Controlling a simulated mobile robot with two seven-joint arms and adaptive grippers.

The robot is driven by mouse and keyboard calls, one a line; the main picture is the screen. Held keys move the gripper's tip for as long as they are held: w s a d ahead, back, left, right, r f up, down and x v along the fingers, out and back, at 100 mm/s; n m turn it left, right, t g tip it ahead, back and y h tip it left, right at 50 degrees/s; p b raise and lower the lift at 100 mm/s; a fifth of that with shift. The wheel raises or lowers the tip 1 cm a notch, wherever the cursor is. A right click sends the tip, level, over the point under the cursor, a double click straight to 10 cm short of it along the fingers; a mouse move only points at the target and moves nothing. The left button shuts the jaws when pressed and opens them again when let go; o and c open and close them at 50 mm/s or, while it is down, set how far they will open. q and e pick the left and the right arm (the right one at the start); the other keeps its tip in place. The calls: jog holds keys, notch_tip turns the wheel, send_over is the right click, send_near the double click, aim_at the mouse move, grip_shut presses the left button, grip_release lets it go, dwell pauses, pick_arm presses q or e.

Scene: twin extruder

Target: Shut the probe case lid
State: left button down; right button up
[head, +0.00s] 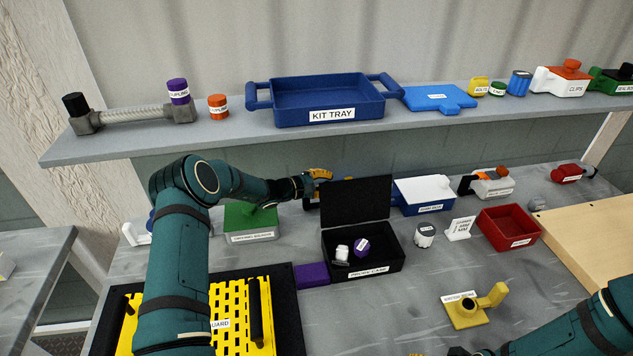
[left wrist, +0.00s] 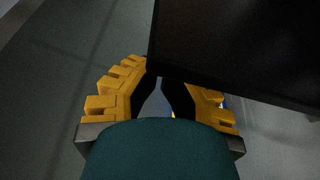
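The black probe case (head: 362,265) stands on the workbench with its lid (head: 356,201) standing up, open, at the back edge. Contact with the lid is unclear. My right arm enters at lower right; its gripper is mostly cut off by the bottom edge.
A purple block (head: 312,275) lies left of the case, and a grey-white jar (head: 425,235) stands right of it. A green-topped box (head: 250,222) is under my left arm. A blue-and-white box (head: 424,194) stands behind right. The shelf with the kit tray (head: 290,105) is above.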

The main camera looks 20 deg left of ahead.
pick_arm(q)
jog(key=shift+x, duration=1.95)
